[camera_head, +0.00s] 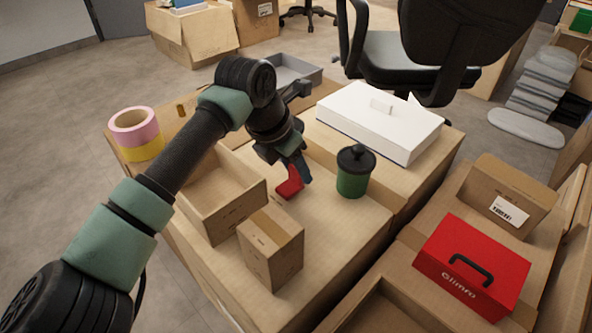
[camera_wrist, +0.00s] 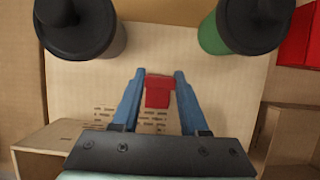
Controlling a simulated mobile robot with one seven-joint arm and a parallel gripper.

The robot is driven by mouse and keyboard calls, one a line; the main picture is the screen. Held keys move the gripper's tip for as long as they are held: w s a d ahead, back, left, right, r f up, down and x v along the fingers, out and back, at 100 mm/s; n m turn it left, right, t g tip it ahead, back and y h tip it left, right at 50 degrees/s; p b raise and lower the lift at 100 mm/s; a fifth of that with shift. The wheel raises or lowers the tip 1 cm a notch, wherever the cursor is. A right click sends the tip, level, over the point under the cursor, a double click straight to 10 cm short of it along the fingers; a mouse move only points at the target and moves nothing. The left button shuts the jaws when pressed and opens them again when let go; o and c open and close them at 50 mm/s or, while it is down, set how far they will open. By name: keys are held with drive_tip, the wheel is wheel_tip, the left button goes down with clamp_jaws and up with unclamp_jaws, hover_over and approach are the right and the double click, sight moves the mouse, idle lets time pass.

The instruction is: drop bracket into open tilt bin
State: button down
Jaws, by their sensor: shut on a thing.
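The red bracket (camera_head: 289,184) is between the blue fingers of my gripper (camera_head: 297,168), low over the large carton top. In the wrist view the bracket (camera_wrist: 158,93) sits between the two fingertips of my gripper (camera_wrist: 160,74), which is shut on it. I cannot tell whether the bracket touches the carton top. A grey open-topped bin (camera_head: 298,70) stands at the back, partly hidden by my arm; it may be the tilt bin, but its tilt is unclear.
A green jar with black lid (camera_head: 353,175) stands right of the gripper. An open cardboard box (camera_head: 235,215) and a small closed carton (camera_head: 272,250) stand left and in front. A white box (camera_head: 380,120) lies behind. Tape rolls (camera_head: 137,145) sit far left.

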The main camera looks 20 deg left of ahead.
drive_tip(key=shift+c, duration=2.2)
unclamp_jaws()
drive_tip(key=shift+f, duration=0.1)
drive_tip(key=p+v, duration=0.6)
drive_tip(key=v, duration=0.6)
drive_tip(key=shift+w, duration=0.1)
